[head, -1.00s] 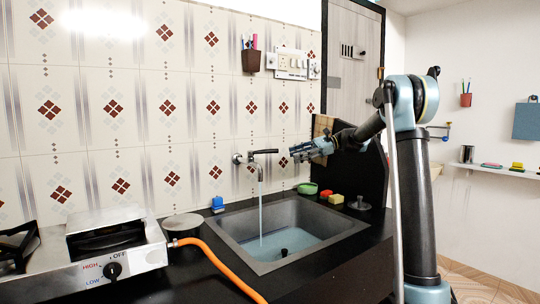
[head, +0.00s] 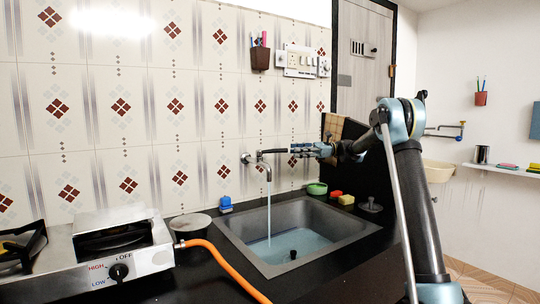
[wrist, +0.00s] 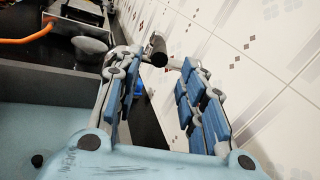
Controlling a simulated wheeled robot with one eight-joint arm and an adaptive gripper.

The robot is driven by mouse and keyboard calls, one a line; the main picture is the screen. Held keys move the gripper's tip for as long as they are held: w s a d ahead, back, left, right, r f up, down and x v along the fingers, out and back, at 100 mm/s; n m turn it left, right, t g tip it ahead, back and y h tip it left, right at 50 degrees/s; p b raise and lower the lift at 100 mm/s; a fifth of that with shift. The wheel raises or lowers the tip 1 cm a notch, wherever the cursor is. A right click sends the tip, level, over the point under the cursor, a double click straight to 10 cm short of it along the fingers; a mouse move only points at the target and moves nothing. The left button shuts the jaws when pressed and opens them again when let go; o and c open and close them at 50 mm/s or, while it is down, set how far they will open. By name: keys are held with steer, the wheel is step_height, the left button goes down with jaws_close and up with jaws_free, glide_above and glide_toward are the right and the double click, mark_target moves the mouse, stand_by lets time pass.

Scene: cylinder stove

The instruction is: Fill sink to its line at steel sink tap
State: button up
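The steel sink (head: 232,241) is set in the dark counter and holds shallow pale blue water (head: 305,240). A dark plug (head: 293,254) shows in the water. The wall tap (head: 247,159) runs a thin stream (head: 269,220) into the sink. Its dark lever (head: 275,151) points right, toward my gripper (head: 294,151). In the wrist view my gripper (wrist: 159,58) is open, with its blue-padded fingers apart. The lever's dark end (wrist: 158,48) shows between the fingertips; I cannot tell whether they touch it. I cannot make out a fill line.
A steel stove (head: 110,255) with an orange hose (head: 225,265) stands left of the sink. A blue item (head: 225,204) sits on the back ledge. The tiled wall is close behind the tap.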

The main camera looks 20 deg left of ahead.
glide_toward(262, 152)
steer(key=x, duration=0.3)
steer(key=w+x, duration=0.1)
steer(key=x, duration=0.1)
steer(key=shift+s+a, duration=0.1)
steer(key=shift+a, duration=0.35)
